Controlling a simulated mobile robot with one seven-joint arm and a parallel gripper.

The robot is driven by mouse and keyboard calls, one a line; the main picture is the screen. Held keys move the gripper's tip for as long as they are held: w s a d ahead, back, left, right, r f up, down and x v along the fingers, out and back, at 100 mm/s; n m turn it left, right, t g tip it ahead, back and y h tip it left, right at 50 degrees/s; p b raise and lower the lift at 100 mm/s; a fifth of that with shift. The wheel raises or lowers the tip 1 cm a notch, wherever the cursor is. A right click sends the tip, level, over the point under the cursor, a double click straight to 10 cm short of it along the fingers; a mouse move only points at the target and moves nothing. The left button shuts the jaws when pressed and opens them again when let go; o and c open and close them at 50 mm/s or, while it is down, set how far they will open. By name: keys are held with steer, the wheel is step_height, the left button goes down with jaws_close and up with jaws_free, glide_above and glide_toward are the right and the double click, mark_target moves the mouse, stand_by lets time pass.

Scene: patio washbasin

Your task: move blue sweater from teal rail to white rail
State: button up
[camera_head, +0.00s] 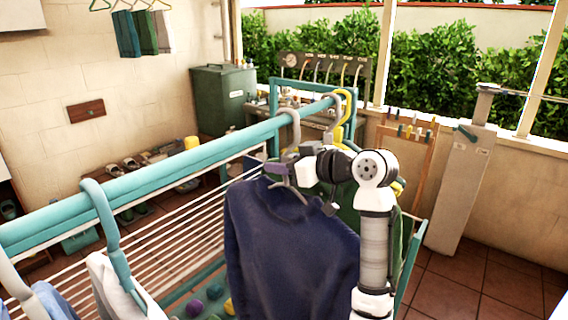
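The dark blue sweater (285,240) hangs in front of me on a grey hanger (294,125). The hanger's hook loops over the teal rail (180,170), near the rail's far end. My gripper (282,163) is at the hanger's neck, just above the sweater's collar, with my white arm reaching in from the right. The fingers overlap the hanger, and I cannot tell whether they are closed on it. I cannot make out a separate white rail.
A yellow hanger (346,110) with a green garment (345,205) hangs just behind the sweater. A teal hanger (108,235) with a white garment (112,285) hangs nearer left. Thin white rack rods (185,240) run below the rail. Tiled floor (500,290) is clear at right.

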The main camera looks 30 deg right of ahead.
jaws_close()
steer(key=shift+r, duration=0.15)
steer(key=shift+r, duration=1.4)
steer(key=f+v, duration=0.3)
steer(key=v, duration=1.4)
steer(key=s+f+v, duration=0.1)
steer(key=f+v, duration=0.3)
steer(key=v, duration=1.4)
steer(key=shift+s+d+f, duration=0.15)
steer(key=shift+s+d, duration=0.25)
steer(key=shift+s, duration=0.1)
